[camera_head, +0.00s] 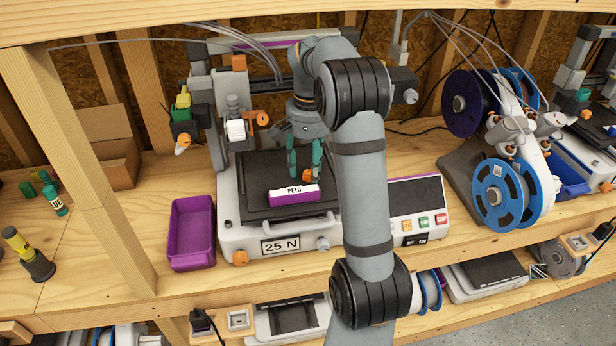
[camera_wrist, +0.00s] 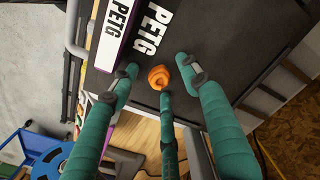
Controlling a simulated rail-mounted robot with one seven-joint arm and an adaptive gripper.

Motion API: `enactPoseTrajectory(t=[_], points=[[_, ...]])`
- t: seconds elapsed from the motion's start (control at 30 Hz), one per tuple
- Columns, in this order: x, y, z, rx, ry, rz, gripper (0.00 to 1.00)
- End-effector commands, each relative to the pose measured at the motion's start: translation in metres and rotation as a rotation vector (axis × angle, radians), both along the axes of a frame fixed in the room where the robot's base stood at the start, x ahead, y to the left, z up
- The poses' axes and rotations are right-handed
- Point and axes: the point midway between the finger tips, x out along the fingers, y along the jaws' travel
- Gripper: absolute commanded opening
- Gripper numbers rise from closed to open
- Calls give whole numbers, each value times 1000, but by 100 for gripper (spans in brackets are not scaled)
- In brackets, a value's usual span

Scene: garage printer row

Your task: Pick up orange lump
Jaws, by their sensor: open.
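The orange lump (camera_wrist: 159,77) is a small coiled blob on the dark printer bed, close beside a white and purple block marked PETG (camera_wrist: 146,32). In the head view the lump (camera_head: 306,175) shows just behind the PETG block (camera_head: 295,194), partly hidden by my fingers. My gripper (camera_head: 304,168) has teal fingers and points down over the bed. In the wrist view its fingers (camera_wrist: 158,75) are spread around the lump, with gaps between the fingertips and the lump. The gripper is open and empty.
The printer bed (camera_head: 252,177) belongs to the machine marked 25 N. A purple tray (camera_head: 190,232) stands left of it on the wooden bench. A button panel (camera_head: 418,208) stands to the right, and blue spools (camera_head: 498,195) stand further right. The printer's gantry rises behind my gripper.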

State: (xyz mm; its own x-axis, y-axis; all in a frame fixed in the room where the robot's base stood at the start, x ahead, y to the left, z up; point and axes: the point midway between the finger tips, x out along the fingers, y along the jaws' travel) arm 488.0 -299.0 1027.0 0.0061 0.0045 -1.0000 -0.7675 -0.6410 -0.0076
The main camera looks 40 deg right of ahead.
Motion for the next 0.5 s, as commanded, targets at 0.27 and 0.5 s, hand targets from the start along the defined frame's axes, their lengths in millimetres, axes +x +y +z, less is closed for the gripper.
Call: enactPoseTrajectory(t=[0.27,0.5], points=[[0,0,0,0,0,-1,40],[0,0,0,0,0,-1,26]])
